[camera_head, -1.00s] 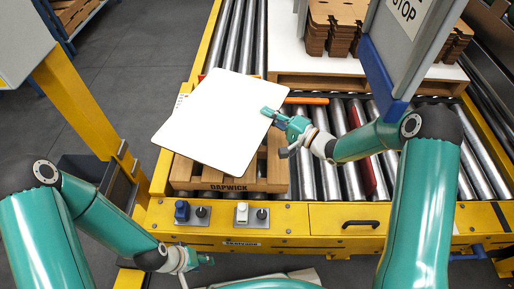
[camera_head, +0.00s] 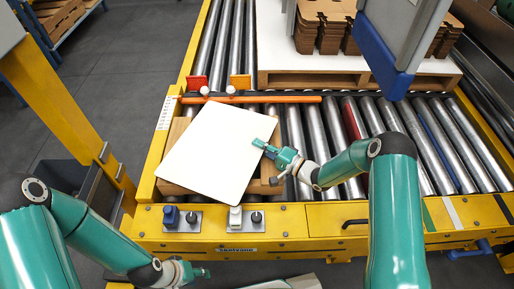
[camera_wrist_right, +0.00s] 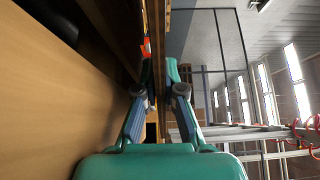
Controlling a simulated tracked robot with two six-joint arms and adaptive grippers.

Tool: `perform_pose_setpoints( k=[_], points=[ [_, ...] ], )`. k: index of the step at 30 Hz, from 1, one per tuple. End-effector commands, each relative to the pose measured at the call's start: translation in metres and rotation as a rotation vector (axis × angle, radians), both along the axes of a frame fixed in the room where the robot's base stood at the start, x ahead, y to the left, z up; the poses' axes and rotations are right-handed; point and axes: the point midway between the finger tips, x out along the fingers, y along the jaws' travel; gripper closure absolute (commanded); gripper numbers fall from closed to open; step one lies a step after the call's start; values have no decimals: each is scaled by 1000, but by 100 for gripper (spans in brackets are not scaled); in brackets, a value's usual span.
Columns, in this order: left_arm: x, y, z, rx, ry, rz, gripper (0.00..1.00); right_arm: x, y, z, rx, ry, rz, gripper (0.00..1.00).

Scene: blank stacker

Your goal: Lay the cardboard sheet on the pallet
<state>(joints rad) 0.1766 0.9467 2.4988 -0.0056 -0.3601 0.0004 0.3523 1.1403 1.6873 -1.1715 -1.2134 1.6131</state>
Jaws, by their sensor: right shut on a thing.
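The cardboard sheet (camera_head: 213,150) is a pale, nearly white square in the head view. It lies tilted in the picture over the wooden pallet (camera_head: 178,188) and hides most of it. Pallet wood shows at the sheet's left and lower edges. I cannot tell whether the sheet touches the pallet. My right gripper (camera_head: 264,148) is shut on the sheet's right edge. In the right wrist view the sheet (camera_wrist_right: 158,42) shows edge-on between the fingers. My left gripper (camera_head: 203,272) is low at the front, away from the sheet; its fingers are too small to read.
Steel rollers (camera_head: 320,135) run right of the pallet. A white-topped pallet (camera_head: 350,70) with brown cardboard stacks is at the back. A grey panel with a blue edge (camera_head: 381,60) hangs at upper right.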

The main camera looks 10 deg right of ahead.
Motion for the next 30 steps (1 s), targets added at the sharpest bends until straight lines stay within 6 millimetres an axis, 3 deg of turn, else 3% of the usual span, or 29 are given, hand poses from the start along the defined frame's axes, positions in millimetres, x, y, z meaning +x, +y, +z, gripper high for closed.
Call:
perform_pose_setpoints(
  k=[22, 23, 26, 30],
  points=[
    [0, 0, -13, 0, 0, 0, 60, 0, 1, -16, -5, 5, 1, 100],
    [0, 0, -13, 0, 0, 0, 60, 0, 1, -17, -6, 6, 0, 88],
    [0, 0, -13, 0, 0, 0, 60, -1, 1, -17, -7, 6, 0, 71],
    [0, 0, -13, 0, 0, 0, 60, -1, 1, -18, -7, 6, -1, 67]
  ],
)
